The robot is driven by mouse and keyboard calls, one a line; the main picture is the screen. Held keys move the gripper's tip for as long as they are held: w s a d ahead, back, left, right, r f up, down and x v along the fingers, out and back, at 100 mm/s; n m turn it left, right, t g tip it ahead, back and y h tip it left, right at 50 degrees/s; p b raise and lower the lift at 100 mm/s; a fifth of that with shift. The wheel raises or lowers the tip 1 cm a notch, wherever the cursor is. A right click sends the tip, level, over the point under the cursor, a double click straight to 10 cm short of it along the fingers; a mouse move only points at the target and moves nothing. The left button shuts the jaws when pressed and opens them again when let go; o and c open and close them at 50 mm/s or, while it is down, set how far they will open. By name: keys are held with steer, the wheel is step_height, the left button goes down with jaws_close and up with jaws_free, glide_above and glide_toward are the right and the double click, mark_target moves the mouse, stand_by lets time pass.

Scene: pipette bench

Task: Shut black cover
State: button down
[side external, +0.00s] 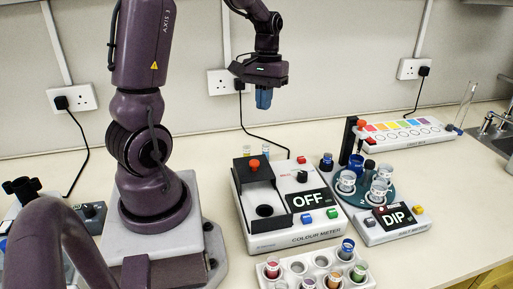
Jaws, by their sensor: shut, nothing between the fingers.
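The colour meter (315,233) is a white box with a dark screen reading OFF. Its black cover (253,171) has an orange knob on it and stands raised at the back of the meter's left side. In front of it the dark well area with a round hole (264,211) is uncovered. My gripper (264,104) is high above the bench, behind and above the meter, pointing down. Its blue fingers are together with nothing between them, and it is apart from the cover.
A rack (298,268) with coloured vials stands in front of the meter. To the right is a dipping unit (398,231) reading DIP, with beakers on a teal carousel. A colour chart stand (405,133) is behind it. Free bench lies at the front right.

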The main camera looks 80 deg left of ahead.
steer(key=a+f+n+h, duration=0.1)
steer(key=a+f+n, duration=0.15)
steer(key=a, duration=0.25)
glide_above(258, 158)
steer(key=a, duration=0.2)
steer(key=shift+g, duration=0.4)
steer(key=f, duration=0.9)
steer(key=shift+w+d+f, duration=0.1)
steer(key=shift+w+d, duration=0.1)
steer(key=shift+w, duration=0.2)
steer(key=shift+s+d+f, duration=0.1)
steer(key=shift+s+d, duration=0.15)
steer(key=shift+d, duration=0.3)
steer(key=shift+s+d+f, duration=0.1)
steer(key=shift+s+d, duration=0.15)
steer(key=shift+d, duration=0.3)
steer(key=shift+s+d+f, duration=0.1)
steer(key=shift+s+d, duration=0.2)
steer(key=shift+d, duration=0.3)
steer(key=shift+d, duration=0.1)
steer(key=d, duration=1.2)
steer(key=shift+d, duration=0.25)
